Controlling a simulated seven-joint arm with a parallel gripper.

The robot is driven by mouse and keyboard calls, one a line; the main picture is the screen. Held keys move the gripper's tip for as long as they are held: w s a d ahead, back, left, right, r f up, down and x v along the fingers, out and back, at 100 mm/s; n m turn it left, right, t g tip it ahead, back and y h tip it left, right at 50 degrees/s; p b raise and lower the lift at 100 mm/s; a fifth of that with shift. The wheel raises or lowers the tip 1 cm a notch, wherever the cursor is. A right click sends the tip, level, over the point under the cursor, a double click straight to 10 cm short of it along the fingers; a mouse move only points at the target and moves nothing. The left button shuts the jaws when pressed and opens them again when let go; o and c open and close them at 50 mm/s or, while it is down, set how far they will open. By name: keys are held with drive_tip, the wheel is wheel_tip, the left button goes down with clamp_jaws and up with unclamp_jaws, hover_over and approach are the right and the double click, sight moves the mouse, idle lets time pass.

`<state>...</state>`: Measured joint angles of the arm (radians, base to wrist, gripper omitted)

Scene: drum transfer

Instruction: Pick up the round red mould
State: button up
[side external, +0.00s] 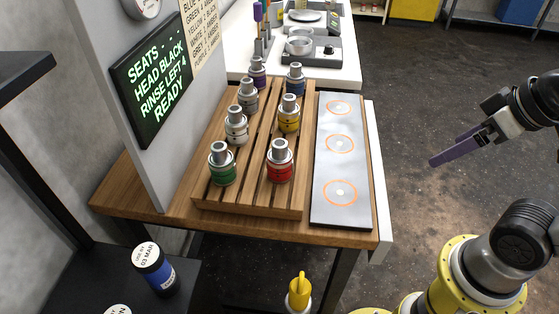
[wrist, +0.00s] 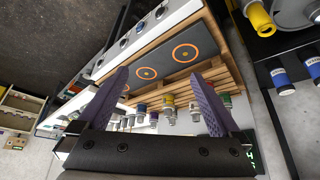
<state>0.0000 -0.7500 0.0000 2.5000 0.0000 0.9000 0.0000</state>
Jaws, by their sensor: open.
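The round red mould (side external: 281,168) stands upright at the front right of the slatted wooden rack (side external: 250,202), with a grey metal neck on top. The green mould (side external: 222,171) stands to its left and the yellow mould (side external: 289,118) behind it. My gripper (side external: 436,160) is off to the right, well apart from the rack and over the floor. In the wrist view my gripper (wrist: 158,76) shows two purple fingers spread wide with nothing between them. The moulds look small and distant there, so the red one is hard to make out.
Several other moulds stand in two rows on the rack. A grey plate (side external: 341,169) with three orange rings lies right of the rack, bare. A grey panel carries a lit sign (side external: 152,82). A blue-banded jar (side external: 154,270) stands on a dark shelf at lower left.

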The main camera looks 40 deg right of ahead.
drive_tip(key=w+a+r+m+g, duration=0.2)
drive_tip(key=w+a+r+m, duration=0.2)
drive_tip(key=w+r+m, duration=1)
drive_tip(key=m+g, duration=0.4)
drive_tip(key=m, duration=0.2)
hover_over(279, 156)
drive_tip(key=w+d, duration=0.1)
drive_tip(key=w, duration=0.1)
wheel_tip(279, 156, down, 12)
drive_tip(key=f, duration=0.7)
drive_tip(key=shift+s+f, duration=0.25)
drive_tip(key=shift+s, duration=0.05)
drive_tip(key=shift+s+f, duration=0.1)
drive_tip(key=shift+f, duration=2.9)
